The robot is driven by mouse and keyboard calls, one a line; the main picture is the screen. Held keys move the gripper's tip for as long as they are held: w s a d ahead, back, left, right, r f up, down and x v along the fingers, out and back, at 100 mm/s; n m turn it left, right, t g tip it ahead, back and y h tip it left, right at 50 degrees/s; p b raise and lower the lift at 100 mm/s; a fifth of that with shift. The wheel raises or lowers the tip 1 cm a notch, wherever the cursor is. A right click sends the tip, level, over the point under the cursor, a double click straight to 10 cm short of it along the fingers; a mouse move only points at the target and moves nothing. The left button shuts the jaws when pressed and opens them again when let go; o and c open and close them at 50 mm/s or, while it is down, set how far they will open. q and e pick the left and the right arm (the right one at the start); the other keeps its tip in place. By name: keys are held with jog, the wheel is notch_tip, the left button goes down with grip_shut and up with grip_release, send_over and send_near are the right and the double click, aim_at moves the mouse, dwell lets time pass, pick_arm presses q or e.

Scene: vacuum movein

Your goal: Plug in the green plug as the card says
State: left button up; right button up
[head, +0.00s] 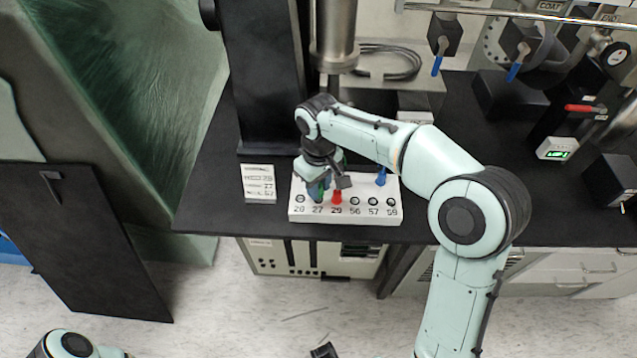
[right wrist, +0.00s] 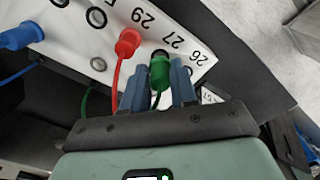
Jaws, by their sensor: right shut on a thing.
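My right gripper (head: 323,184) is shut on the green plug (right wrist: 161,72), which shows between its blue-grey fingers in the right wrist view. The plug is at the socket marked 27 on the white socket block (head: 345,217); I cannot tell whether it is fully seated. In the head view the gripper hides most of the green plug (head: 317,192). A small white card (head: 259,184) with several printed lines lies left of the block; its words are too small to read surely.
A red plug (head: 337,196) stands at socket 29, close beside my right gripper. A blue plug (head: 381,177) stands at the back right of the block. The front sockets 56, 57 and 59 look empty. A metal column (head: 334,30) rises behind.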

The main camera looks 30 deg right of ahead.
jog(key=shift+f+b, duration=0.65)
jog(key=shift+f, duration=0.45)
dwell(0.6)
jog(key=o, duration=1.1)
jog(key=shift+c, duration=0.2)
notch_tip(320, 180, up, 13)
jog(key=p, duration=0.2)
jog(key=shift+r+p, duration=0.2)
jog(key=shift+p, duration=0.15)
